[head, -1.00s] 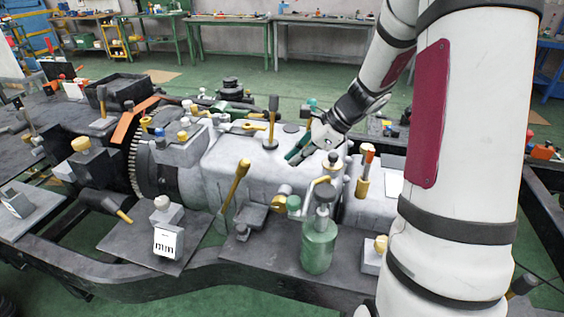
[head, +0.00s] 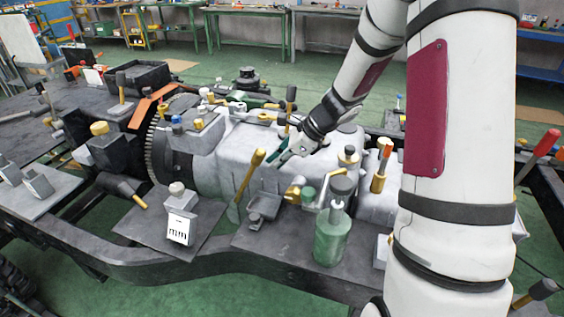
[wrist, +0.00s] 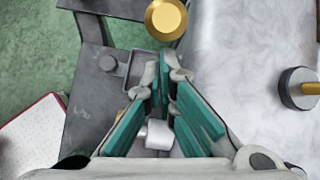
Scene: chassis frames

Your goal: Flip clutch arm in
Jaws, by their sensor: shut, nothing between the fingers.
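A brass-yellow lever (head: 250,175), likely the clutch arm, stands tilted up beside the grey gearbox housing (head: 225,160). Its round yellow end (wrist: 166,18) shows at the top of the wrist view. My gripper (head: 279,158), with green finger pads, is shut and empty just right of the lever's upper part. In the wrist view its fingertips (wrist: 163,72) point toward the yellow end, with a small gap between them in the picture. Whether they touch the lever cannot be told. The lever's foot is hidden in the wrist view.
A green bottle (head: 332,238) and a small grey tray (head: 264,208) stand on the dark plate in front of the housing. A red-tipped yellow handle (head: 381,165) rises on the right. A white-labelled block (head: 180,228) sits at front left. Dark chassis rails surround everything.

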